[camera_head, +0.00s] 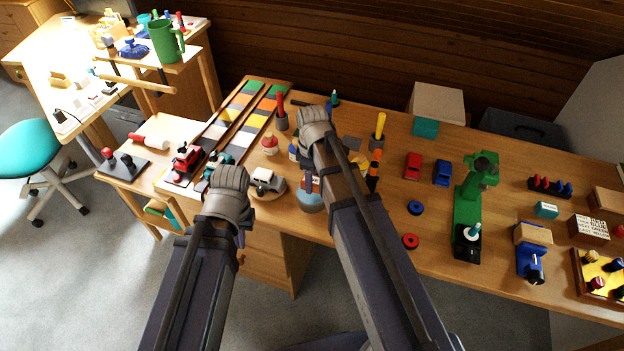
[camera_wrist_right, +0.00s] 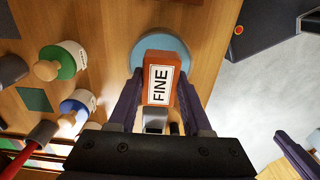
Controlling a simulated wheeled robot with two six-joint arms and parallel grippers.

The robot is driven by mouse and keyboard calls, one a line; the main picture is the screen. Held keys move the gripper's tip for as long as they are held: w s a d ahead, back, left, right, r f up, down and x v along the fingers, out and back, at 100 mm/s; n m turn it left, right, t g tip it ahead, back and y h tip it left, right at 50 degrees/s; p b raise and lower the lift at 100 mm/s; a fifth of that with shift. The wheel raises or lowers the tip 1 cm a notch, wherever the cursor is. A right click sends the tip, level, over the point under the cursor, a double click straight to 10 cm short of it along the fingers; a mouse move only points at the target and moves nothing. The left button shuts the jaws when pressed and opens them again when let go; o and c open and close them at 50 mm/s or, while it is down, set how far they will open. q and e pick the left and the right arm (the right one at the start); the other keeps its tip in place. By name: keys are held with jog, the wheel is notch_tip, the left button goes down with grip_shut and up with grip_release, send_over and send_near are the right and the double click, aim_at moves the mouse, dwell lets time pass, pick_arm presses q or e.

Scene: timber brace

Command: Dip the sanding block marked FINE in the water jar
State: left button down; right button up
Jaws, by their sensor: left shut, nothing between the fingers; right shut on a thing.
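My right gripper (camera_wrist_right: 160,100) is shut on the orange-red sanding block (camera_wrist_right: 159,78) with the white FINE label facing the right wrist camera. The block's far end overlaps the round blue water jar (camera_wrist_right: 176,45) in that view; I cannot tell whether it touches the water. In the head view the jar (camera_head: 311,204) stands near the table's front edge, and the orange-red block (camera_head: 308,184) shows at its top. My right arm partly covers them, and the right fingers are hidden there. My left gripper (camera_head: 228,182) is shut and empty, left of the jar.
Jars with round wooden knobs (camera_wrist_right: 62,62) stand beside the water jar.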

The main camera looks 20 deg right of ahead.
jog(key=shift+f+b, duration=1.3)
jog(key=shift+f, duration=0.3)
jog(key=o, duration=1.3)
jog(key=shift+r, duration=0.2)
notch_tip(320, 180, up, 7)
jog(key=p, duration=0.7)
jog(key=shift+f, duration=0.1)
jog(key=shift+f, duration=0.1)
